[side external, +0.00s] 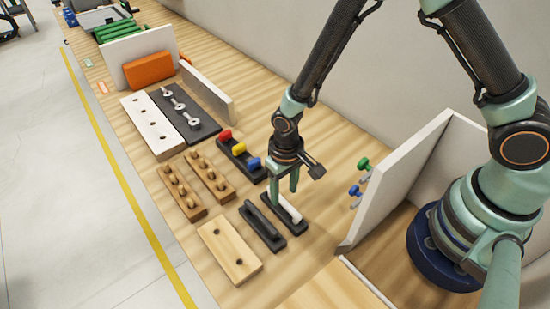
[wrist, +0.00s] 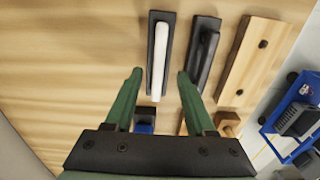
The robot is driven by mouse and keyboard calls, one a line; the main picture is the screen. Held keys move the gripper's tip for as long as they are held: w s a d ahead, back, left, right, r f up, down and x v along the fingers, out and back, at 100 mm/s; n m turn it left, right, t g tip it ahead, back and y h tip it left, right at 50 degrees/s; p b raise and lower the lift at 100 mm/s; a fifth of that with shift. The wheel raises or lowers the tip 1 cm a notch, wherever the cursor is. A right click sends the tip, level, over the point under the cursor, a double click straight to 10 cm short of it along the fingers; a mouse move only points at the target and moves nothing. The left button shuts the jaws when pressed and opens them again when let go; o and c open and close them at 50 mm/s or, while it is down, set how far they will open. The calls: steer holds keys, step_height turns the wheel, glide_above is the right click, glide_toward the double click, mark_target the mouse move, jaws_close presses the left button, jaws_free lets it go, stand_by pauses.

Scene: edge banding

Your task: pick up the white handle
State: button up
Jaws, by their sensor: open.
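The white handle (side external: 291,209) lies on a narrow black base (side external: 295,228) on the wooden table. In the wrist view the white handle (wrist: 159,58) stands out on its black base, ahead of the fingertips and nearly between their lines. Whether a finger touches the handle or base cannot be told.
A black handle (side external: 263,220) on its own base lies close beside the white one. A light wooden block (side external: 229,250) with two holes is beyond it. A rack with red, yellow and blue knobs (side external: 240,152) stands behind. A white panel (side external: 400,180) rises at the right.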

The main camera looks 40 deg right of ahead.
mark_target(285, 202)
steer(key=shift+d+f, duration=0.1)
steer(key=shift+f, duration=2.65)
jaws_close()
